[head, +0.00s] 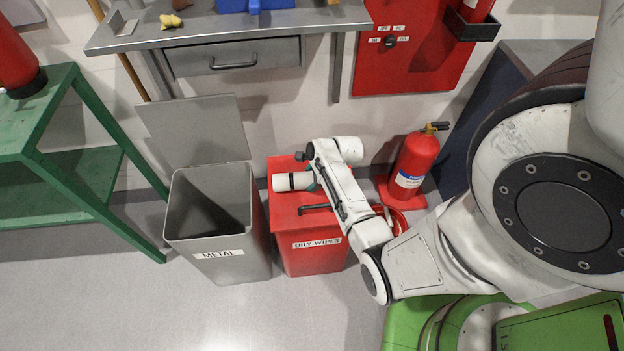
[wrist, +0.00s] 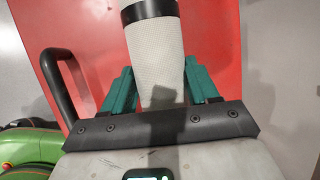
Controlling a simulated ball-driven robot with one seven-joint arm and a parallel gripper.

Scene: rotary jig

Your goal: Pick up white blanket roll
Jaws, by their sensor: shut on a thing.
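The white blanket roll (head: 292,181), a white cylinder with a black band, lies over the lid of the red bin (head: 318,261) in the head view. In the wrist view the roll (wrist: 156,62) runs away from me between the two green fingers, its black band near the top edge. My gripper (wrist: 158,88) is shut on the near part of the roll. In the head view my gripper (head: 313,184) is mostly hidden by my wrist, at the roll's right end. I cannot tell whether the roll touches the lid.
The red bin, labelled OILY WIPES, has a black handle (head: 314,209) on its lid. An open grey METAL bin (head: 222,265) stands just left. A red fire extinguisher (head: 414,160) stands to the right. A workbench (head: 210,36) with a drawer is behind; a green table (head: 45,120) is left.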

